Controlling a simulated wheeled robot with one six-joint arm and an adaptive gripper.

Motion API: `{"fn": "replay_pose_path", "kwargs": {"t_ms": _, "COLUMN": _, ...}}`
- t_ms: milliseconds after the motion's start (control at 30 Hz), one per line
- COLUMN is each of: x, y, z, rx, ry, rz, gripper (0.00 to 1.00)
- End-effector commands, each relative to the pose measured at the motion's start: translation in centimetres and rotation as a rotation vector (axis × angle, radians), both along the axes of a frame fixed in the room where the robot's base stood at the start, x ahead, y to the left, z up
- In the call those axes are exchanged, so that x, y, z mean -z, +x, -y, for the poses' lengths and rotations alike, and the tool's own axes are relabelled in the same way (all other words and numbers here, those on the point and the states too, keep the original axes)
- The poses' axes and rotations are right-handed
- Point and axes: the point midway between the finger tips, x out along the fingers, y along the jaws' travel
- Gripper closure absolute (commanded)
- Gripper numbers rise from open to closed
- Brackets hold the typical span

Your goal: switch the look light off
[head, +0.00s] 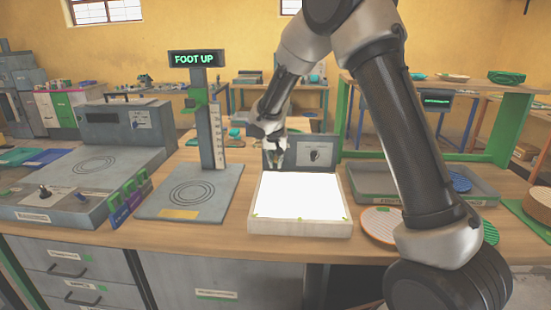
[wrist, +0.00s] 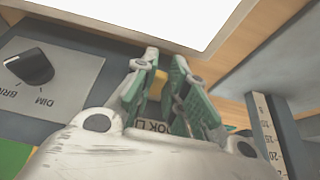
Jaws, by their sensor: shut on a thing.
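The look light (head: 300,198) is a low box on the bench with a bright, glowing white top, so it is lit. A grey panel (head: 321,144) stands at its back and carries a dark dial, which also shows in the wrist view as a black knob (wrist: 30,68) marked BRIGHT and DIM. My gripper (head: 277,158) is at the panel's left part, beside the dial and not on it. In the wrist view my gripper's (wrist: 165,60) green-padded fingers are close together over a partly covered label.
A height gauge (head: 206,130) with a FOOT UP display stands left of the look light. A grey press unit (head: 85,190) is further left. The wooden bench front is clear before the light.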

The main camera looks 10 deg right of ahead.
Motion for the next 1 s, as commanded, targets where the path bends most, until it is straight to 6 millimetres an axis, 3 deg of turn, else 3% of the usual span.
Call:
{"fn": "replay_pose_path", "kwargs": {"t_ms": 733, "x": 0.13, "y": 0.02, "z": -0.07, "rx": 0.000, "ry": -0.015, "rz": 0.050, "gripper": 1.00}}
{"fn": "replay_pose_path", "kwargs": {"t_ms": 767, "x": 0.13, "y": 0.02, "z": -0.07, "rx": 0.000, "ry": -0.015, "rz": 0.050, "gripper": 0.84}}
{"fn": "replay_pose_path", "kwargs": {"t_ms": 867, "x": 0.14, "y": 0.02, "z": -0.05, "rx": 0.000, "ry": -0.016, "rz": 0.049, "gripper": 0.66}}
{"fn": "replay_pose_path", "kwargs": {"t_ms": 1000, "x": 0.17, "y": -0.01, "z": -0.02, "rx": 0.000, "ry": -0.016, "rz": 0.049, "gripper": 0.64}}
